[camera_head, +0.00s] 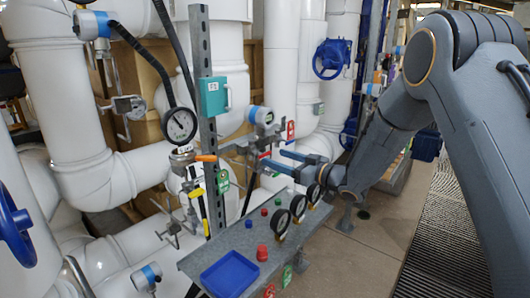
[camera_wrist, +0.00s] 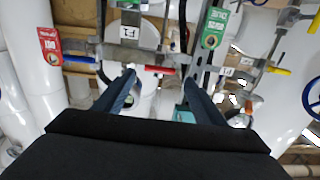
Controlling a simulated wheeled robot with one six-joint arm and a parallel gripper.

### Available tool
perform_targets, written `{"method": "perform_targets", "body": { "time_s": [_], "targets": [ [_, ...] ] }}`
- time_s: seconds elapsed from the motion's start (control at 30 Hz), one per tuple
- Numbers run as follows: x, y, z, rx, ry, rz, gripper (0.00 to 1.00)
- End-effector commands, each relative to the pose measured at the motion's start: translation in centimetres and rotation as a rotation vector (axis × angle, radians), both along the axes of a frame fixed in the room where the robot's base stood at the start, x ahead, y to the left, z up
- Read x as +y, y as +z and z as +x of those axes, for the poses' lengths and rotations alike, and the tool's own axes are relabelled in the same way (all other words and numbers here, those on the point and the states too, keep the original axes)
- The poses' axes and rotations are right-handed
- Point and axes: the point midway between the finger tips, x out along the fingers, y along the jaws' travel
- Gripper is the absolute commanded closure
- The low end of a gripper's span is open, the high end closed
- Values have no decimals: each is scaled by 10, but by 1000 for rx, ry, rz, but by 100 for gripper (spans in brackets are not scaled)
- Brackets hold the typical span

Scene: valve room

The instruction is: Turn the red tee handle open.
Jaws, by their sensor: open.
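The red tee handle (camera_wrist: 159,69) shows in the wrist view as a short red bar on a grey pipe fitting, lying level across the picture. My gripper (camera_wrist: 160,80) is open, with one blue finger on each side of the bar's span. The bar appears just beyond the fingertips; I cannot tell whether they touch it. In the head view, my gripper (camera_head: 276,159) reaches left toward the small pipework behind the panel. A small red piece that looks like the handle (camera_head: 264,155) shows near the fingertips, mostly hidden.
A grey panel (camera_head: 215,258) with gauges, red knobs and a blue tray (camera_head: 230,274) stands below my gripper. A grey upright post (camera_head: 205,120) carries a teal box (camera_head: 213,97). A red tag (camera_wrist: 48,45), green tag (camera_wrist: 215,28) and yellow handle (camera_wrist: 279,70) are nearby.

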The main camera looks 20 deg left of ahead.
Motion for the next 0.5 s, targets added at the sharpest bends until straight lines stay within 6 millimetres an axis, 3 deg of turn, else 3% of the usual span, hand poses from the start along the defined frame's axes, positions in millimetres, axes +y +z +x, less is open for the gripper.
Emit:
{"method": "perform_targets", "body": {
  "time_s": [0.3,0.5],
  "targets": [
    [44,1,18,-1,-2,-1,36],
    [57,0,24,0,-3,-1,36]
  ]
}}
